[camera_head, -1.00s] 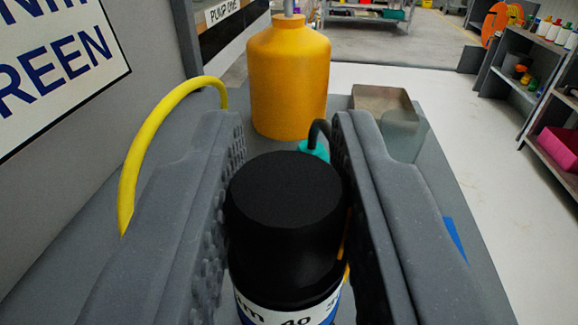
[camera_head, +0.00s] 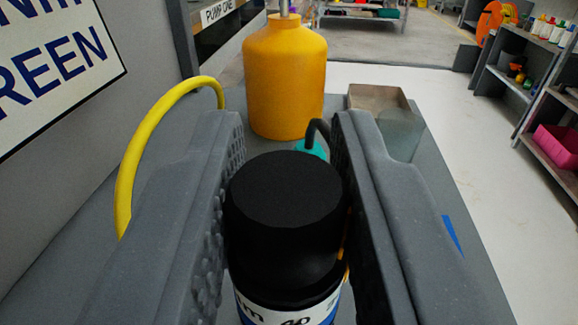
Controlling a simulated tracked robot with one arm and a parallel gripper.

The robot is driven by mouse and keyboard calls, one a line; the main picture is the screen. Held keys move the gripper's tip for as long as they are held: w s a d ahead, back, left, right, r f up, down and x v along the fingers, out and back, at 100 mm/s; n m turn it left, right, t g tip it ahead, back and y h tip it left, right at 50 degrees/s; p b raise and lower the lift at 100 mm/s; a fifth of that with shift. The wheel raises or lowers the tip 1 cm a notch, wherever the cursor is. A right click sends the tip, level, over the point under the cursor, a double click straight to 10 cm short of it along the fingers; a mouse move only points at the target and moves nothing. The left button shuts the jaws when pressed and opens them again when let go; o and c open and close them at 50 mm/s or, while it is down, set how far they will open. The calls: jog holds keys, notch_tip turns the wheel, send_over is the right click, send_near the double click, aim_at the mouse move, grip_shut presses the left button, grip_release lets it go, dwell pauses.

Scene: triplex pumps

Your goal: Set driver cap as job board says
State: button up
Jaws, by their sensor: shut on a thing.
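My gripper (camera_head: 286,200) is shut on a black cap (camera_head: 285,190), with one grey finger pad against each side. The cap sits on top of a bottle or canister with a white and blue label (camera_head: 290,312), whose lower part is cut off by the frame's bottom edge. The label's text is only partly readable. A white board (camera_head: 55,60) with blue letters, partly reading "REEN", shows at the upper left and is cropped by the frame.
An orange-yellow bottle (camera_head: 285,85) stands on the grey bench behind the cap. A yellow hose (camera_head: 128,160) arches at the left. A teal item with a black curved tube (camera_head: 318,130) and a metal tray (camera_head: 380,98) are close behind my right finger. Shelves (camera_head: 520,70) stand at the right.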

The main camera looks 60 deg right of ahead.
aim_at(286, 179)
jog(key=o, duration=1)
jog(key=shift+r, duration=0.5)
notch_tip(286, 179, up, 3)
jog(key=shift+f, duration=0.2)
jog(key=s+r, duration=0.1)
jog(key=s, duration=1.5)
jog(key=shift+r, duration=0.15)
